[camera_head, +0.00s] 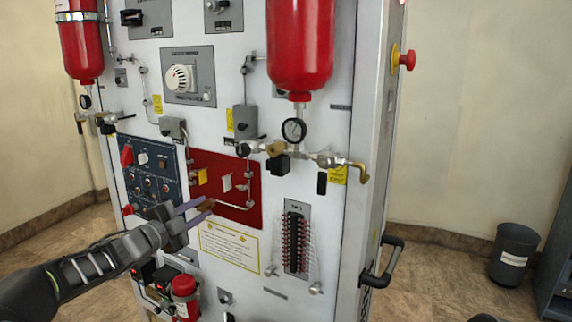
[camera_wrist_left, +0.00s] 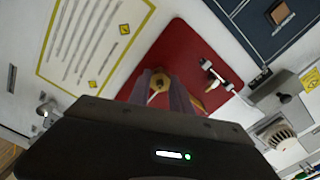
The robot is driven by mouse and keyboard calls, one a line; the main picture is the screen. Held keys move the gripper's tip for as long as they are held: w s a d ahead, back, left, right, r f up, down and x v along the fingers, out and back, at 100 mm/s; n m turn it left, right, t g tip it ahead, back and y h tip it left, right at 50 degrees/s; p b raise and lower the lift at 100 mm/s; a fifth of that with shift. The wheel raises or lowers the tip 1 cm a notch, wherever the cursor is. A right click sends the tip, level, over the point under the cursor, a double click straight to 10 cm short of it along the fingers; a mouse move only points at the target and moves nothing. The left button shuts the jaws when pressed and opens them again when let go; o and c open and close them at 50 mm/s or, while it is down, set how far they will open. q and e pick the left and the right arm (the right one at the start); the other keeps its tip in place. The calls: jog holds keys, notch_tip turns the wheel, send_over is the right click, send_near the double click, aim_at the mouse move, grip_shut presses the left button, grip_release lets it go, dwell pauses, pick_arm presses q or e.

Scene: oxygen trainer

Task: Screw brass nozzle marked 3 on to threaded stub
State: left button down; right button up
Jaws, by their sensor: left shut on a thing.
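My left gripper (camera_head: 208,208) reaches in from the left to the lower left of the red panel (camera_head: 235,171). Its two purple fingers are shut on a small brass nozzle (camera_head: 206,204). In the left wrist view the nozzle (camera_wrist_left: 159,84) shows as a brass hexagon between the fingers (camera_wrist_left: 166,92), in front of the red panel (camera_wrist_left: 190,50). The number on it cannot be read. A thin pipe (camera_head: 234,206) runs along the lower red panel toward the nozzle. The threaded stub cannot be made out, and I cannot tell whether the nozzle touches it.
A yellow-bordered notice (camera_head: 229,245) lies just below the gripper. A dark blue switch panel (camera_head: 150,172) is at left. A red cylinder (camera_head: 300,45) with a gauge (camera_head: 294,130) hangs above right. A small red bottle (camera_head: 185,297) stands below the arm.

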pick_arm(q)
jog(key=shift+m, duration=0.3)
jog(key=shift+f+b, duration=0.15)
jog(key=shift+b, duration=0.2)
jog(key=m+b, duration=0.2)
jog(key=shift+f+m+b, duration=0.1)
jog(key=shift+m+b, duration=0.2)
jog(key=shift+m, duration=0.3)
jog(key=shift+r, duration=0.2)
jog(key=shift+f+b, duration=0.1)
jog(key=shift+b, duration=0.25)
jog(key=c, duration=1.1)
grip_release()
jog(key=shift+m, duration=0.3)
